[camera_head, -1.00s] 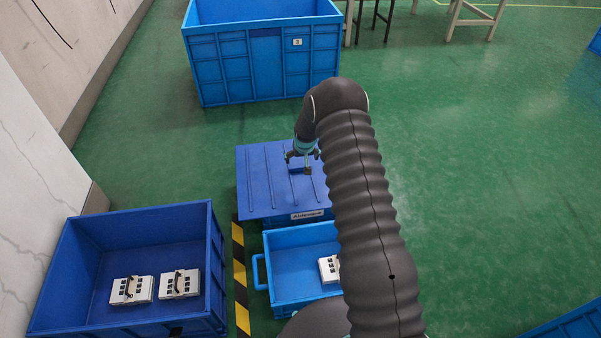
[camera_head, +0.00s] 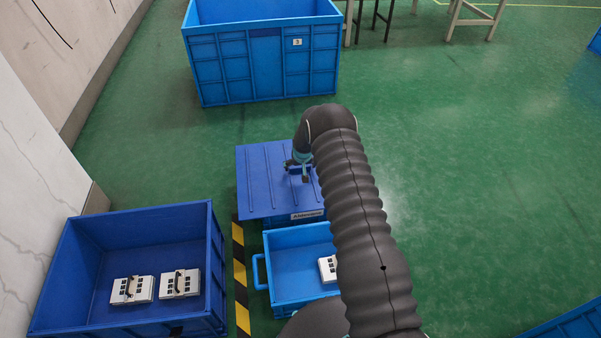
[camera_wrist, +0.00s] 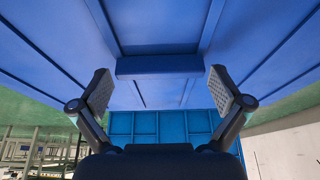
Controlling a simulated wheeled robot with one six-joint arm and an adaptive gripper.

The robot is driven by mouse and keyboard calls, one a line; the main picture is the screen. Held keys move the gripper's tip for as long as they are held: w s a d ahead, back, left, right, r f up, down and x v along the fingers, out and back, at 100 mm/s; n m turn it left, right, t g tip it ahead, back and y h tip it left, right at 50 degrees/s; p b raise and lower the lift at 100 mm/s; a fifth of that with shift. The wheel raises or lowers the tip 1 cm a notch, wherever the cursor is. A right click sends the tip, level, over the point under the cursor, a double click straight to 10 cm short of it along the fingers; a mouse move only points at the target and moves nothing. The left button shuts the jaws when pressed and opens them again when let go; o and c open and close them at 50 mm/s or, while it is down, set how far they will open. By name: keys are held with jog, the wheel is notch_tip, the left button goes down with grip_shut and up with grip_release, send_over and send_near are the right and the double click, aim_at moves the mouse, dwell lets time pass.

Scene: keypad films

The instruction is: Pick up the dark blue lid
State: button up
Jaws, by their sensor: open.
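The dark blue lid (camera_head: 262,178) lies flat on a blue crate in the middle of the head view. In the wrist view the lid (camera_wrist: 60,50) fills the upper part, with a block-like blue handle (camera_wrist: 158,66) in the middle. My gripper (camera_wrist: 168,88) is open, with one pad on each side of the handle and clear gaps between. In the head view my gripper (camera_head: 299,172) is low over the lid's right part, partly hidden by my arm.
A dark blue crate (camera_head: 215,270) with two white keypad boxes (camera_head: 180,283) stands at the left. A lighter blue tray (camera_head: 285,303) with a white keypad box (camera_head: 327,268) sits in front of the lid. A large blue crate (camera_head: 262,65) stands behind. Green floor is free at the right.

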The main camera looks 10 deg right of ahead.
aim_at(301, 168)
jog(key=shift+c, duration=0.3)
jog(key=c, duration=1.2)
jog(key=shift+o, duration=0.2)
jog(key=shift+r, duration=0.1)
notch_tip(301, 168, up, 4)
jog(key=shift+d+r, duration=0.1)
jog(key=shift+r, duration=0.1)
jog(key=s+d+r+b, duration=0.1)
jog(key=s+d+r, duration=0.5)
jog(key=s, duration=0.3)
jog(key=shift+s+d+r, duration=0.25)
jog(key=shift+s, duration=0.05)
